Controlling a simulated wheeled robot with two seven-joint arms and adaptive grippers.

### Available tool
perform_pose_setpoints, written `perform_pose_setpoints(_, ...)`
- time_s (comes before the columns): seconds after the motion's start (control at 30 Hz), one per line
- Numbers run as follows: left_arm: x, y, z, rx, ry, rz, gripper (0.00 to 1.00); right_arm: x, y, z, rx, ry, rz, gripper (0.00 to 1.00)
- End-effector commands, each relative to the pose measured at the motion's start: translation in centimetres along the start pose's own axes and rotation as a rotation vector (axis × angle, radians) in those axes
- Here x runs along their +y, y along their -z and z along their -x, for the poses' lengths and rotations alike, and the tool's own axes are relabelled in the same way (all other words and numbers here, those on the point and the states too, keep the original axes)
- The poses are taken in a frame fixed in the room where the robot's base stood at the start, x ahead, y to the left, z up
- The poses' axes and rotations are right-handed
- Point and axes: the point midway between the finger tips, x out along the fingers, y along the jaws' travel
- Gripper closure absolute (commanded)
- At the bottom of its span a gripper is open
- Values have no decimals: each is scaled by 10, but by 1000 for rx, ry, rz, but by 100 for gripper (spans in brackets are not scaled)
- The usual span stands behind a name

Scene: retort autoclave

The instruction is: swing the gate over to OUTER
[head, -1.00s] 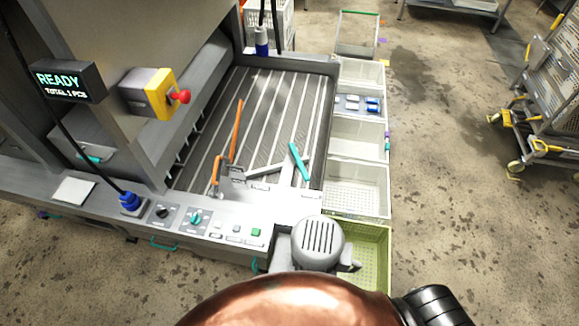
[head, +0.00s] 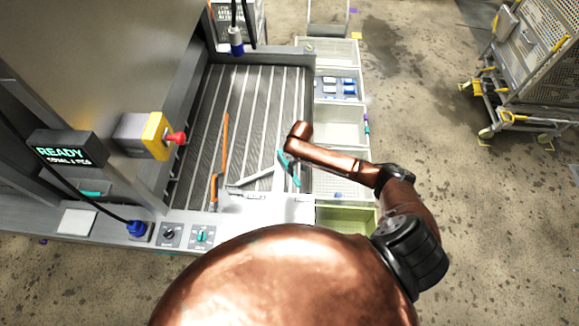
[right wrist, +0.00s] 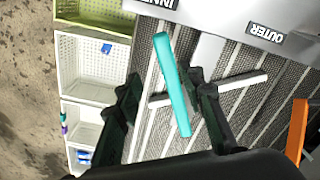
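The gate's teal handle (head: 289,170) stands over the ribbed conveyor bed, near its front right. It also shows in the right wrist view (right wrist: 172,85). A pale grey bar (right wrist: 245,80) lies beneath it. At the panel edge, an OUTER label (right wrist: 267,33) is to the right of a partly cut-off INNER label (right wrist: 160,5). The handle's upper end is nearer INNER in that view. My right gripper (right wrist: 164,82) is open, its dark fingers on either side of the handle; contact is unclear. In the head view, its fingers are mostly hidden. My left gripper is not in view.
An orange bar (head: 225,145) stands left of the handle. A red stop button (head: 176,138), a READY display (head: 62,152) and a control panel (head: 188,236) are at left. Several bins (head: 338,125) line the bed's right side. A cart (head: 535,80) stands far right.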

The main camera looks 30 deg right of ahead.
Motion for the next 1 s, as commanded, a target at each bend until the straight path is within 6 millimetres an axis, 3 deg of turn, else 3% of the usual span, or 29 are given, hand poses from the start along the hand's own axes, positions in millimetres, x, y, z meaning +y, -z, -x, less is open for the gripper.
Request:
perform_pose_setpoints(0.13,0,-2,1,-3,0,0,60,-12,-1,2,-20,-3,15,64)
perform_pose_setpoints(0.53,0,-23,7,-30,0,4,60,-16,2,-56,-17,-2,23,64)
perform_pose_setpoints(0.7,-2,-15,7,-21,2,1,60,-16,1,-67,-15,-2,23,64)
perform_pose_setpoints(1.0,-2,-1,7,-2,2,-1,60,-14,1,-68,-15,-2,21,66)
